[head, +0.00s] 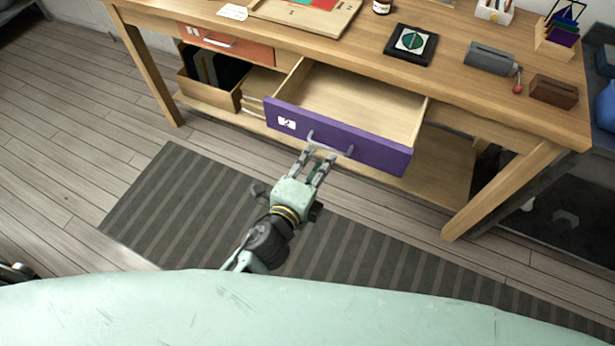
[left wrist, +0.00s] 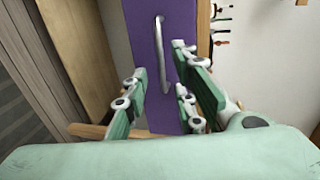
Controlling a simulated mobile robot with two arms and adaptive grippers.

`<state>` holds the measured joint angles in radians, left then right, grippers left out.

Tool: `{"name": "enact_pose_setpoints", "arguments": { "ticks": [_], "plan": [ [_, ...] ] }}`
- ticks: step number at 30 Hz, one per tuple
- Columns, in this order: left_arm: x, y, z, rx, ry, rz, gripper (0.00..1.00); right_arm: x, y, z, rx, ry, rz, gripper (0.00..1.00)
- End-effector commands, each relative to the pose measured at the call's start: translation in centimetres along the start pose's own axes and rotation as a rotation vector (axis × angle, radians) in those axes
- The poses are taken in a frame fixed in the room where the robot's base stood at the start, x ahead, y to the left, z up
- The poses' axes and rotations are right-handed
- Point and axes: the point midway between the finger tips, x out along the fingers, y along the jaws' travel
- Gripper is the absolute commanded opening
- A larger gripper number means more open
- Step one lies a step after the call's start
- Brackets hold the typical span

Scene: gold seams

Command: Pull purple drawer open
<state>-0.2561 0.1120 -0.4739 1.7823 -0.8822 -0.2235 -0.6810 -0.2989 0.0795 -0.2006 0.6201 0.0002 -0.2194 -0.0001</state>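The purple drawer (head: 365,148), with a white label marked 2, is pulled well out of the wooden workbench and looks empty inside. Its metal bar handle (head: 333,148) is on the front face. My left gripper (head: 317,157) is right at the handle, its fingers spread apart. In the left wrist view the purple front (left wrist: 143,22) and handle (left wrist: 160,50) show ahead, with the handle lying between the open fingers (left wrist: 160,90). I see no clear contact on the handle. My right gripper is not in view.
An orange drawer (head: 230,45) is shut at the left of the workbench (head: 450,62). Below it is a wooden box (head: 205,92) with dark items. A striped rug (head: 180,205) lies on the floor. Several small items stand on the benchtop.

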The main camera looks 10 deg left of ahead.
Motion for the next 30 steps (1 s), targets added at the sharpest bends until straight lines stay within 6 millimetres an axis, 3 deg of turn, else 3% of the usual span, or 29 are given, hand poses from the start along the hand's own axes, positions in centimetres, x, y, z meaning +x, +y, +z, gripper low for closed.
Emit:
{"name": "enact_pose_setpoints", "arguments": {
  "ticks": [6, 12, 30],
  "plan": [
    [-4.5, 0.1, 0.0, 0.0, 0.001, 0.002, 0.25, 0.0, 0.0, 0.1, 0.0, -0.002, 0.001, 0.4],
    [-6.4, 0.1, 0.0, 0.0, 0.0, 0.001, 0.25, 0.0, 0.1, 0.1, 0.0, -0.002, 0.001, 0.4],
    [-6.7, 0.0, 0.0, 0.001, 0.0, 0.0, 0.25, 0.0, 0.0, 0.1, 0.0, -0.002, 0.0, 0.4]
  ]
}}
